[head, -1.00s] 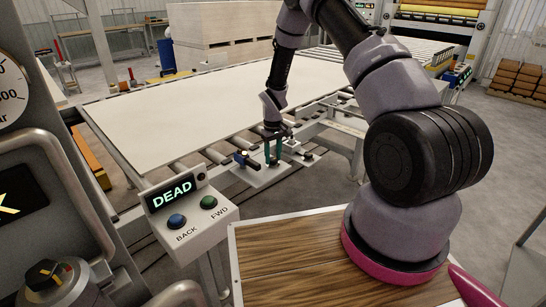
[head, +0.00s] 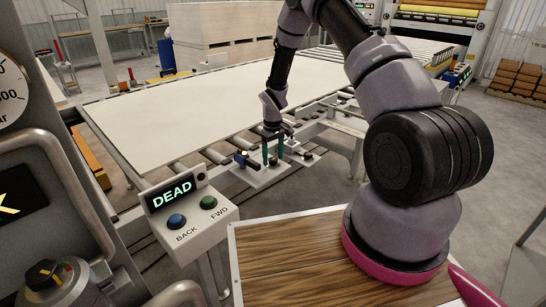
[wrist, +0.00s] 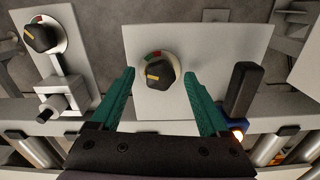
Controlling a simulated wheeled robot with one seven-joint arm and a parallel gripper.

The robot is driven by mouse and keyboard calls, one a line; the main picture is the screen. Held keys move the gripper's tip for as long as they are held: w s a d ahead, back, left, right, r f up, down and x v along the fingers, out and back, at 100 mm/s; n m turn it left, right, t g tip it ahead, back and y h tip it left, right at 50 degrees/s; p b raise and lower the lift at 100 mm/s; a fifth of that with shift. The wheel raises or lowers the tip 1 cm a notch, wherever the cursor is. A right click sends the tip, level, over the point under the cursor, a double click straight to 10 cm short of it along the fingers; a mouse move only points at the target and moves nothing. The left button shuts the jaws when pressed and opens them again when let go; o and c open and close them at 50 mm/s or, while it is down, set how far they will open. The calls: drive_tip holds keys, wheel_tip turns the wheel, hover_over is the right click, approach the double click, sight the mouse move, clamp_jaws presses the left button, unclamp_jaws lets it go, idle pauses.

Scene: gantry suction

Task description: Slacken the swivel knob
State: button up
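A black knob with a yellow pointer line (wrist: 160,72) sits on a pale plate (wrist: 215,55) in the wrist view, with red and green marks beside it. A second black knob with a yellow line (wrist: 41,37) is on a bracket at the upper left; I cannot tell from labels which is the swivel knob. My gripper (wrist: 160,92) is open, its teal fingers on either side of the plate knob and apart from it. In the head view my gripper (head: 273,155) hangs over the plate (head: 262,179) at the roller table's near edge.
A black lever on a blue base (wrist: 243,90) stands just right of my right finger. A large pale board (head: 190,110) lies on the rollers. A control box reading DEAD (head: 172,193) with BACK and FWD buttons stands nearer, at left.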

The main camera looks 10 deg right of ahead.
sight(272, 159)
wheel_tip(272, 159, up, 11)
idle(0.6)
drive_tip(key=shift+a+f, duration=0.1)
drive_tip(key=shift+a, duration=0.05)
